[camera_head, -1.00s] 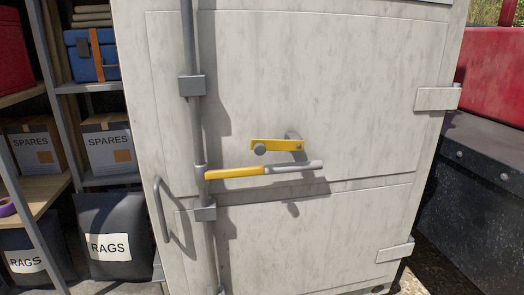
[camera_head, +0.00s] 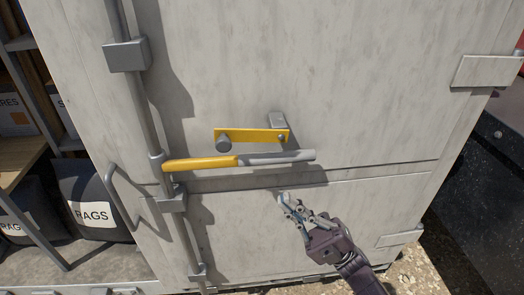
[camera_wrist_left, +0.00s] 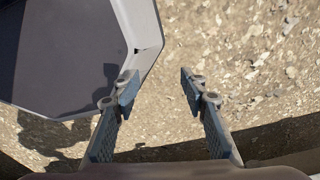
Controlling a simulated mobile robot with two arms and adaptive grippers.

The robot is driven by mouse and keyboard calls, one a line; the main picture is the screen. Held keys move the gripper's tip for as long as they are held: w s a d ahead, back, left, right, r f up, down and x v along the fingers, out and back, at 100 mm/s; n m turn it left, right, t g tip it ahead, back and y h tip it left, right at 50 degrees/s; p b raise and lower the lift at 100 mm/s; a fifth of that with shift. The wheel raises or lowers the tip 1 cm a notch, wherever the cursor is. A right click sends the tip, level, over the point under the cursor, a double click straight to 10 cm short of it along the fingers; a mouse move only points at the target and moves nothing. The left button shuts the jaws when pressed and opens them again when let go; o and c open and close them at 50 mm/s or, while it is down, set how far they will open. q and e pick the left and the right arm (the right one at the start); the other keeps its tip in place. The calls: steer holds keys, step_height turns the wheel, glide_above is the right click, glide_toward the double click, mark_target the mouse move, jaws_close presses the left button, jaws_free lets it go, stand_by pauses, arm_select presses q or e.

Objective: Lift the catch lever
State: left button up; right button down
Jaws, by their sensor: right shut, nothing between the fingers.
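A small yellow catch lever (camera_head: 252,135) with a round grey knob at its left end sits on the pale metal door (camera_head: 330,60); its right end meets a grey block (camera_head: 277,121). Just below it a long bar handle (camera_head: 200,163), yellow on the left and grey on the right, reaches out from the vertical rod (camera_head: 135,90). My right gripper (camera_head: 284,200) is shut and empty, below the bar handle's grey end and apart from both levers in the picture. My left gripper (camera_wrist_left: 158,82) is open and empty over gravel in the left wrist view; the head view does not show it.
A grey loop handle (camera_head: 118,195) stands out at the door's left edge. Hinges (camera_head: 487,70) are on the right. Shelves with boxes and a dark rags bag (camera_head: 90,200) are at the left. A dark box (camera_head: 480,190) stands at the right. The space before the door is clear.

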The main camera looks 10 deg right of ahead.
mark_target(253, 141)
arm_select(q)
step_height(253, 141, up, 8)
steer(key=p, duration=0.7)
steer(key=shift+s+a+f+p, duration=0.15)
steer(key=shift+s+a+p, duration=0.15)
steer(key=shift+s, duration=0.1)
arm_select(e)
steer(key=x, duration=1.4)
steer(key=shift+s+a, duration=0.15)
steer(key=shift+s, duration=0.15)
arm_select(q)
steer(key=shift+s, duration=0.1)
